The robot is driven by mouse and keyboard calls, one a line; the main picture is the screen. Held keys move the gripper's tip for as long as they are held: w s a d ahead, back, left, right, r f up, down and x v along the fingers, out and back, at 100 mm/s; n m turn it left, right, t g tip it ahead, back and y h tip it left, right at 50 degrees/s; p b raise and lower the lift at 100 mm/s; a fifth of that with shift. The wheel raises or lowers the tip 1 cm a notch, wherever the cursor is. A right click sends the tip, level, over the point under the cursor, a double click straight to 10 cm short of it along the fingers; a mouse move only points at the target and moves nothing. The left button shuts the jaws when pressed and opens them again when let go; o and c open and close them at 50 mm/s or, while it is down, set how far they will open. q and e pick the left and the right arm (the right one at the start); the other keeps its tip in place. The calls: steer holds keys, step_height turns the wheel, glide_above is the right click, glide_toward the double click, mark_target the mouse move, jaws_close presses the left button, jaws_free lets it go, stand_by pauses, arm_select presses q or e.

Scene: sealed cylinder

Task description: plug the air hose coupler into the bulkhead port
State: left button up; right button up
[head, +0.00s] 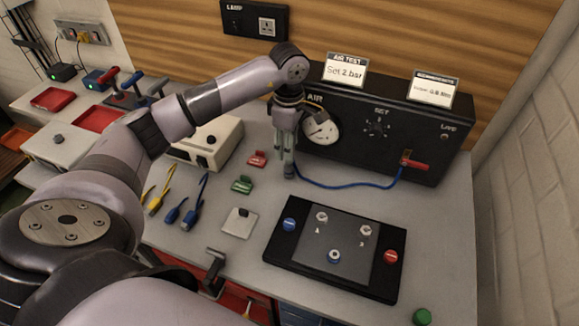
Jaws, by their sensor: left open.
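My left gripper (288,172) points down over the bench in front of the black air panel (340,165). It is open. A blue air hose (345,186) runs from beside the red valve lever (414,165) along the bench to behind the gripper fingers. The coupler at that hose end is hidden or too small to make out. The bulkhead port cannot be picked out clearly; my wrist covers the panel's left part, beside the AIR label and the round gauge (322,131). My right gripper is not in view.
A black fixture (280,250) with a grey plate and several round fittings lies at front centre. Red (257,158) and green (242,185) clips, a white square plate (240,222) and yellow and blue cables (190,214) lie left. The bench right of the fixture is mostly clear.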

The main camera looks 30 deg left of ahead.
mark_target(289, 165)
arm_select(q)
step_height(289, 165, down, 8)
steer(key=b, duration=0.5)
steer(key=shift+r+b, duration=0.1)
steer(key=shift+b, duration=0.3)
stand_by(0.8)
steer(key=shift+c, duration=0.6)
jaws_close()
steer(key=shift+r, duration=0.15)
steer(key=shift+r+p, duration=1.7)
steer(key=shift+r, duration=1.2)
